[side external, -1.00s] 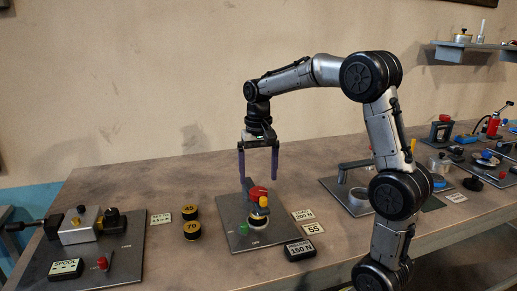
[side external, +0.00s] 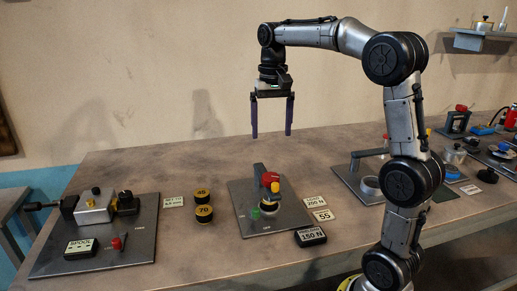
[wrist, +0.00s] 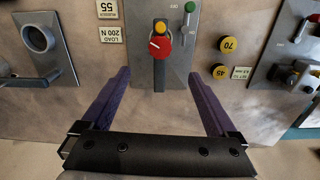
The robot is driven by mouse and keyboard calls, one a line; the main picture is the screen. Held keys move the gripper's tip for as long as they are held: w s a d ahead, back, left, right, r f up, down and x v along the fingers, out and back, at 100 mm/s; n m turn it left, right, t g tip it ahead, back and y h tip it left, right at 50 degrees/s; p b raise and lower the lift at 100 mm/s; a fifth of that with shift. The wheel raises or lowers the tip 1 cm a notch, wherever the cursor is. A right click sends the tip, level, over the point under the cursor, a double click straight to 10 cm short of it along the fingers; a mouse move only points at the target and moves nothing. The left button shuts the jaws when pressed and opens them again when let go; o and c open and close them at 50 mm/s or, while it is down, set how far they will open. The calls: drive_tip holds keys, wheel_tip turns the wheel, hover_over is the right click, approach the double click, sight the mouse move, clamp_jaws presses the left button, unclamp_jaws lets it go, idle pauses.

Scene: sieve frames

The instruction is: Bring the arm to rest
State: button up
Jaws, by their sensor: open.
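My gripper (side external: 271,117) hangs from my arm, pointing down, high above the workbench (side external: 235,155). Its two purple fingers are wide apart with nothing between them. In the wrist view my gripper (wrist: 159,105) also shows open and empty. Below it stands a grey plate fixture (side external: 243,222) with a red knob (side external: 270,177), a yellow part and a green part. The fingers are clear of this fixture.
At left is a spool fixture (side external: 140,240). Black and yellow pucks marked 45 (side external: 202,195) and 70 (side external: 204,213) stand between the fixtures. A black 150 N box (side external: 311,236) lies in front. More fixtures stand at right beside my arm.

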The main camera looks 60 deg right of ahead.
drive_tip(key=shift+a, duration=0.1)
drive_tip(key=s+a+r+n+t, duration=0.2)
drive_tip(key=s+a+r+n, duration=0.15)
drive_tip(key=s+a, duration=0.6)
drive_tip(key=s+a+f+n+t, duration=0.3)
drive_tip(key=s+a+f+n, duration=0.2)
drive_tip(key=s+f, duration=0.3)
wheel_tip(320, 180, down, 3)
drive_tip(key=shift+s+a+n+t, duration=0.25)
drive_tip(key=shift+s+n+t, duration=0.1)
drive_tip(key=shift+n, duration=0.2)
